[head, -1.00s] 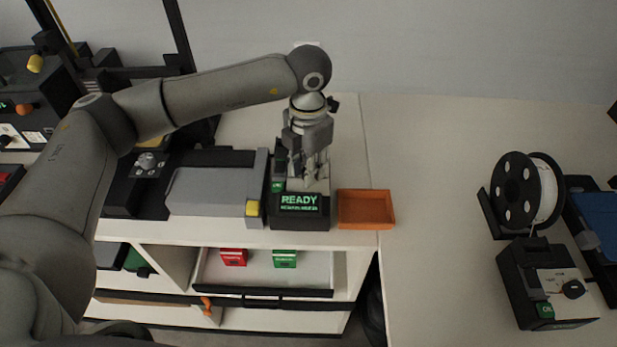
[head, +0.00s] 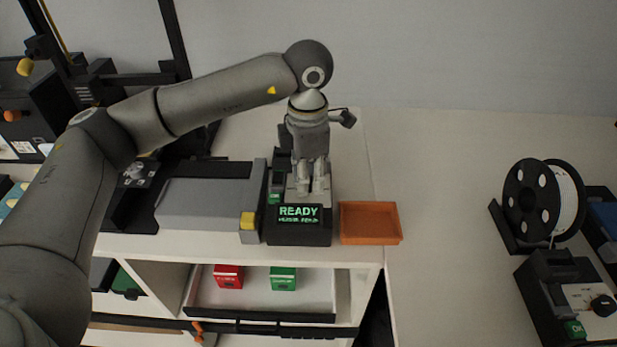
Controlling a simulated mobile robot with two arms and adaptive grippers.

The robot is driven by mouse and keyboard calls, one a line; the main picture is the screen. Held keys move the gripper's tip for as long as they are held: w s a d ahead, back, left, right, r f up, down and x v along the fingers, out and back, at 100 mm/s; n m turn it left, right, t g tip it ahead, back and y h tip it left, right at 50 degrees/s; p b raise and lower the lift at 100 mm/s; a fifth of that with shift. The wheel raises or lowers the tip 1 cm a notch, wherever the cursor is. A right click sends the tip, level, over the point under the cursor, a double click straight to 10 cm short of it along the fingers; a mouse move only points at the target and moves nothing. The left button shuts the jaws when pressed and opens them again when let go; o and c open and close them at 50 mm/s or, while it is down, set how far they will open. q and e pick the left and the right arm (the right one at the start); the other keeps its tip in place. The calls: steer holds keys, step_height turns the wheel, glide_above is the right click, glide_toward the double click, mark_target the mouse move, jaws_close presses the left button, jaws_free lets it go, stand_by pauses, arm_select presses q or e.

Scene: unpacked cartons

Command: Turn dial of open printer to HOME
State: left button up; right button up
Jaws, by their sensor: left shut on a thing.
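The printer control box (head: 298,238) stands at the front of the white counter. Its lit screen (head: 299,214) reads READY in green, with a smaller line below that is hard to read. My left gripper (head: 311,190) points down onto the panel behind the screen, its fingers shut. The dial there is hidden by the fingers, which appear to be closed on it. A green OK button (head: 275,198) is left of the fingers. The grey printer body (head: 205,204) joins the box on the left, with a yellow piece (head: 247,221) at its front. My right gripper is out of view.
An orange tray (head: 370,223) sits just right of the control box. A white drawer below holds a red box (head: 229,277) and a green box (head: 284,278). At the right stand a filament spool (head: 530,200) and another control box with a black dial (head: 603,305).

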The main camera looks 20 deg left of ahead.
arm_select(q)
steer(key=o, duration=1)
steer(key=shift+a, duration=0.1)
steer(key=shift+o, duration=0.2)
steer(key=shift+r, duration=0.15)
step_height(320, 180, up, 12)
